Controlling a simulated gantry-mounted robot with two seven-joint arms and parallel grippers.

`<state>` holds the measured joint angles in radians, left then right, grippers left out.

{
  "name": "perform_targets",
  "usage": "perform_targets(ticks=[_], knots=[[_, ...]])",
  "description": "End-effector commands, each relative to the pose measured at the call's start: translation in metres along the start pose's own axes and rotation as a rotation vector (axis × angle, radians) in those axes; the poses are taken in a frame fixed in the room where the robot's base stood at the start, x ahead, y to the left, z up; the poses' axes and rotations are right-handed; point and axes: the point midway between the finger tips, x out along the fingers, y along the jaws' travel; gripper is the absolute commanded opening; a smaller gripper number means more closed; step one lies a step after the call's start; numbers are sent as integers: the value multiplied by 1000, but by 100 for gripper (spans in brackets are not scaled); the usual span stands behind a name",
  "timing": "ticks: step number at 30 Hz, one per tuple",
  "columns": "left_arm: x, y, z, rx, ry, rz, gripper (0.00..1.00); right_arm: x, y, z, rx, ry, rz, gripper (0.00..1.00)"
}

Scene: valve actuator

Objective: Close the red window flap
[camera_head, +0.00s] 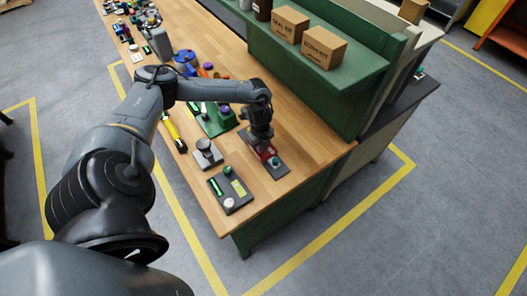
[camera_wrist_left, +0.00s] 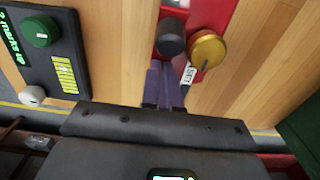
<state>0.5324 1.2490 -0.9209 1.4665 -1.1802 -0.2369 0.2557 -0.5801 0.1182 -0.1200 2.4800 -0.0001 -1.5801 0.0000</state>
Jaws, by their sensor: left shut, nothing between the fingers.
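My left gripper (camera_head: 262,140) reaches down over the near right part of the workbench, just above a small red part (camera_head: 268,154) on a dark plate (camera_head: 281,171). In the left wrist view its fingers (camera_wrist_left: 165,88) are together and empty, pointing at a red surface (camera_wrist_left: 208,12) with a black knob (camera_wrist_left: 171,37) and a gold knob (camera_wrist_left: 207,49) with a SET tag. I cannot tell whether this red surface is the window flap, how far the flap stands open, or whether the fingers touch it. My right gripper is not in view.
A dark panel (camera_head: 240,201) with a green knob (camera_wrist_left: 40,30) and a white knob (camera_wrist_left: 32,95) lies to the left. A grey device (camera_head: 208,154) and green fixture (camera_head: 213,124) stand nearby. A green shelf (camera_head: 330,72) with boxes rises behind. Bare wood lies around the plate.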

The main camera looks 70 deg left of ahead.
Motion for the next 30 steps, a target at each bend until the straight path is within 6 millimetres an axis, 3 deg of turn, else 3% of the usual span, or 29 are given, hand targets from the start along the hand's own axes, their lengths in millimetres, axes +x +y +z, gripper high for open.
perform_targets(ticks=[30], knots=[[0,0,30,-1,-2,0,0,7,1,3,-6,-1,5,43]])
